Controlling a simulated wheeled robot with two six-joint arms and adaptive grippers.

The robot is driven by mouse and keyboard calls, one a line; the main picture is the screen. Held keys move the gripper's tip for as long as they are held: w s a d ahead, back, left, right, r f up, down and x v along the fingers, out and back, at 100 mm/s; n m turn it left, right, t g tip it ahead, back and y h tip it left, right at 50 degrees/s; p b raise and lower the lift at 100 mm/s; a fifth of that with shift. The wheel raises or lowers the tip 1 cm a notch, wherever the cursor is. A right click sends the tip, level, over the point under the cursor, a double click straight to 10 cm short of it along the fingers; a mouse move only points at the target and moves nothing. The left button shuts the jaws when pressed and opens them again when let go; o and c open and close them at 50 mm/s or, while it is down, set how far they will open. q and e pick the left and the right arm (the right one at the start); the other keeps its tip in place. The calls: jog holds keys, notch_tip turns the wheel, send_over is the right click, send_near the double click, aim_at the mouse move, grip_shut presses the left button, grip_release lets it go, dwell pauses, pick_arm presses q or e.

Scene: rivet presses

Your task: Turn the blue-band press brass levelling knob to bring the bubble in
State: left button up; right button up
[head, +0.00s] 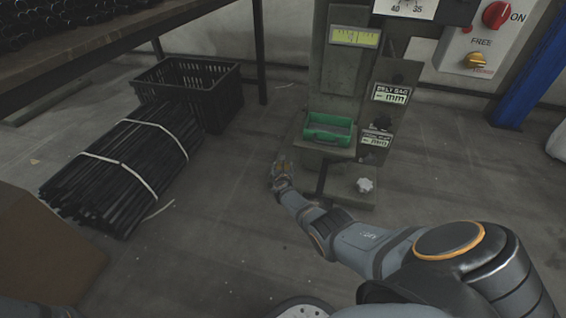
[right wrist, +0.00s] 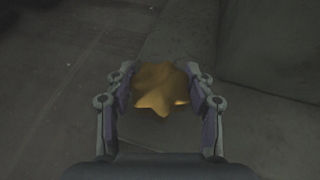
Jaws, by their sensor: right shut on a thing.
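The brass star-shaped levelling knob (right wrist: 160,88) sits between the two fingers of my right gripper (right wrist: 161,90) in the right wrist view, and the fingers are shut on it. In the head view my right gripper (head: 281,168) is low by the front left foot of the grey-green press (head: 322,85); the knob is hard to make out there. The yellow-green level vial (head: 355,37) is on the press's upper front. Its bubble is too small to place surely. No blue band shows on this press. My left gripper is not in view.
Bundled black rods (head: 120,165) and a black crate (head: 235,105) stand left. A blue post (head: 535,70) stands right.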

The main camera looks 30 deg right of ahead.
jog(key=shift+n, duration=0.3)
jog(key=o, duration=1.2)
jog(key=v, duration=1.2)
jog(key=shift+s+d+f, duration=0.1)
jog(key=shift+s+d, duration=0.05)
